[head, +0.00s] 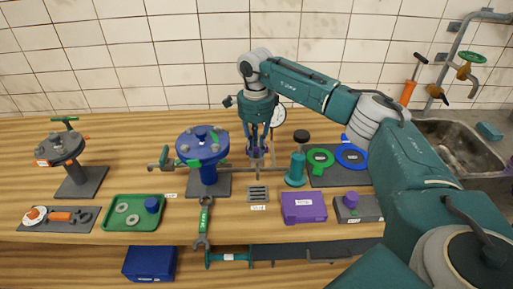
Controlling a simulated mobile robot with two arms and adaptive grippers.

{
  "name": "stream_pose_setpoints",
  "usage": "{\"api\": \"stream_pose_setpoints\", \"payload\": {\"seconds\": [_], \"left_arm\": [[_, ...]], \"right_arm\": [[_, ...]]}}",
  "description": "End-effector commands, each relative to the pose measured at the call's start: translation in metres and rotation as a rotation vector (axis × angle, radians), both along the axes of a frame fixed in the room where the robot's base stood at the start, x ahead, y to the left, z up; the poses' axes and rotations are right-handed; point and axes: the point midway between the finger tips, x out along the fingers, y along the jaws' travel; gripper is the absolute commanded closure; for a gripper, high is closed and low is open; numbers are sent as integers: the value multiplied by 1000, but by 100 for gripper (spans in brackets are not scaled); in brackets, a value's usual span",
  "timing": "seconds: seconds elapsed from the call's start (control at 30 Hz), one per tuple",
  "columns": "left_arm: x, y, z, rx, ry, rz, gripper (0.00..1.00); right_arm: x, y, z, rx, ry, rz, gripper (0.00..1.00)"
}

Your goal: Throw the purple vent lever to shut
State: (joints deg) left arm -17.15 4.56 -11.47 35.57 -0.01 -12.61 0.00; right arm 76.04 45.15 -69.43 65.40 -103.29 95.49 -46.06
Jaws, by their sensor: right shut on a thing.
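My right gripper (257,150) points down at the middle of the bench, behind a small slotted grey grate (257,190). Its fingers are closed around a small purple piece (256,154), which looks like the grip of the purple vent lever. The fingers cover much of it, so its exact tilt is hard to tell. A white label (258,208) lies in front of the grate; its text is too small to read. My left gripper is not in view.
A blue flanged stand (203,145) with a horizontal pipe stands just left of the gripper. A green cylinder (296,168), a purple box (303,207) and a grey box with a purple knob (351,200) are to the right. A green tray (133,212) lies left.

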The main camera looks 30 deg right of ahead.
Motion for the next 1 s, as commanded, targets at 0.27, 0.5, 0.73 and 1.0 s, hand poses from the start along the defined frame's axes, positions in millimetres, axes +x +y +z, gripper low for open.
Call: {"api": "stream_pose_setpoints", "payload": {"seconds": [0.27, 0.5, 0.73, 1.0], "left_arm": [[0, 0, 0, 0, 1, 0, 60], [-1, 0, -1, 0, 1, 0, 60], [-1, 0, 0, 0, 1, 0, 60], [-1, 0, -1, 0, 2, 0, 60]], "right_arm": [[4, 0, 4, 1, -11, -103, 100], [4, 0, 5, 1, -12, -132, 100], [5, 0, 5, 2, -15, -133, 100], [4, 0, 4, 2, -12, -131, 65]]}}
